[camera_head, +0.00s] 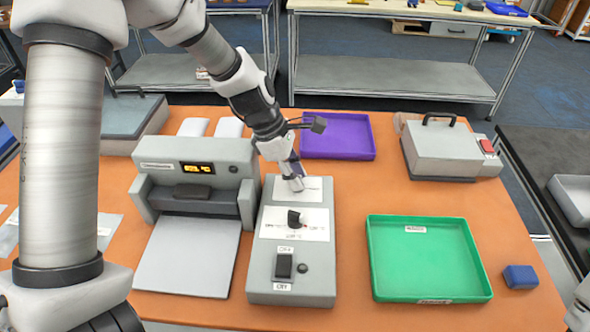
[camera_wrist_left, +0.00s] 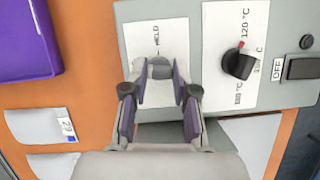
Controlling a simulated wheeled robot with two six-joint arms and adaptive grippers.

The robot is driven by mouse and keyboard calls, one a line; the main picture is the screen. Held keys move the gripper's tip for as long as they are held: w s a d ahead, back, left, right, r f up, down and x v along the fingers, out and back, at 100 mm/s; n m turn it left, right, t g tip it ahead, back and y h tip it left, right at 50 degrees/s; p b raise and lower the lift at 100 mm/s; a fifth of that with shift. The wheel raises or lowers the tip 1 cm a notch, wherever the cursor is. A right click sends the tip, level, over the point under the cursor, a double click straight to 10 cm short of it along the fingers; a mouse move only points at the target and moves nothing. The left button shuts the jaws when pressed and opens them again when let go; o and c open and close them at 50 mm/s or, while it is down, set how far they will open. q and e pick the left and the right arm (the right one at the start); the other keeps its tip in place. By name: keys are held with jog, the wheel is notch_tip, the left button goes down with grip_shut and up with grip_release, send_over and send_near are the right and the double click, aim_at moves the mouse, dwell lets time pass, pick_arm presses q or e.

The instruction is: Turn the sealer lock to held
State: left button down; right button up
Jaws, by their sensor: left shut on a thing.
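The sealer lock is a small grey knob (camera_wrist_left: 161,66) on a white plate (camera_wrist_left: 184,22) at the end of the grey control box (camera_head: 316,288). The word HELD is printed on that plate beside the knob in the left wrist view. My left gripper (camera_head: 295,184) reaches down onto this far plate in the head view. In the left wrist view my left gripper (camera_wrist_left: 161,74) has one fingertip on each side of the knob and is shut on it. The fingers partly hide the knob, so its exact turn is unclear. My right gripper is not in view.
The box also has a black temperature dial (camera_head: 294,219) and a black rocker switch (camera_head: 283,265). A grey sealing machine (camera_head: 222,180) with a lit display stands left. A purple tray (camera_head: 371,151), green tray (camera_head: 374,262), blue block (camera_head: 520,277) and handled grey device (camera_head: 441,150) lie right.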

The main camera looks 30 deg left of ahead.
pick_arm(q)
jog(key=m+g+p, duration=0.1)
jog(key=m+p, duration=0.2)
jog(key=m+g+p, duration=0.2)
jog(key=m+p, duration=0.1)
jog(key=m, duration=0.2)
jog(key=m+p, duration=0.1)
jog(key=m, duration=0.1)
jog(key=m+g+y+p, duration=0.1)
jog(key=m, duration=0.1)
jog(key=shift+w+d+g, duration=0.1)
jog(key=shift+w+g, duration=0.05)
jog(key=shift+g, duration=0.15)
jog(key=m, duration=0.2)
jog(key=m+g+y+p, duration=0.1)
jog(key=m, duration=0.1)
jog(key=shift+w+d+f+m, duration=0.1)
jog(key=shift+f+m, duration=0.05)
jog(key=shift+m, duration=0.15)
jog(key=shift+y, duration=0.3)
jog(key=c, duration=0.9)
grip_release()
jog(key=shift+w, duration=0.1)
